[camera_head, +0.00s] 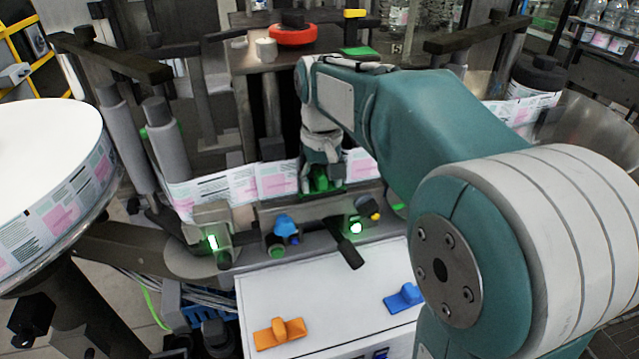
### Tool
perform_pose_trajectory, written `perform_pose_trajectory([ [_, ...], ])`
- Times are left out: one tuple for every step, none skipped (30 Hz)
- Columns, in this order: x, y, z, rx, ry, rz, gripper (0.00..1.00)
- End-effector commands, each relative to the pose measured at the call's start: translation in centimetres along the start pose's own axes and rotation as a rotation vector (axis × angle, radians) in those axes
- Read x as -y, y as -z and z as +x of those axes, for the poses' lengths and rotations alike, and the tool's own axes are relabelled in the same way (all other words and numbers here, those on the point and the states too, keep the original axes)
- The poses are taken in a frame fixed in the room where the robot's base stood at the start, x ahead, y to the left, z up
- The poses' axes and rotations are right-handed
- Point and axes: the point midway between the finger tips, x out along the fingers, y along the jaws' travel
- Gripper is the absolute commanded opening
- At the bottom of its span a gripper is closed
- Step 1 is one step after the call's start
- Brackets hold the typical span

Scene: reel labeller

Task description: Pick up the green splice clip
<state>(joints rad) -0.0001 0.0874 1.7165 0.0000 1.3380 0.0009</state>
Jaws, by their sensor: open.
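A green piece (320,183), which looks like the green splice clip, sits at the label web just above the machine's front rail. My gripper (321,174) reaches down over it, with its fingers open around or just in front of its top. The fingers partly hide the piece, and I cannot tell whether they touch it. An orange clip (279,333) and a blue clip (404,298) lie apart on the white top (330,290) in front.
A large label reel (48,165) stands at the left. A front rail with a black lever (346,247), a blue part (286,226) and lit lamps runs below the gripper. Behind, a dark platform holds a red ring (293,35) and a flat green piece (359,51).

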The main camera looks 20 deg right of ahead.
Motion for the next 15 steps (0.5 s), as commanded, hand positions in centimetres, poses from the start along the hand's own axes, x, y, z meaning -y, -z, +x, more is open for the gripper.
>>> perform_pose_trajectory([
  [0.0,0.01,-0.02,0.0,0.0,0.0,0.69],
  [0.0,0.01,-0.02,0.0,0.0,0.0,0.69],
  [0.0,0.01,-0.03,0.0,0.0,0.0,0.69],
  [0.0,0.01,-0.03,0.0,0.0,0.0,0.6],
  [-0.01,0.01,-0.04,0.0,0.0,0.0,0.46],
  [-0.04,0.01,-0.05,0.0,0.0,0.0,0.28],
  [-0.07,0.02,-0.06,0.0,0.001,0.0,0.15],
  [-0.08,0.02,-0.06,0.0,0.001,0.0,0.02],
  [-0.09,0.02,-0.06,0.0,0.001,0.0,0.0],
  [-0.08,0.01,-0.06,0.0,0.001,0.0,0.0],
  [-0.07,0.01,-0.05,0.0,0.001,0.0,0.0],
  [-0.05,0.01,-0.04,0.0,0.0,0.0,0.0],
  [-0.02,0.01,-0.04,0.0,0.0,0.0,0.0],
  [-0.01,0.01,-0.03,0.0,0.0,0.0,0.0],
  [-0.01,0.01,-0.02,0.001,0.0,0.0,0.0],
])
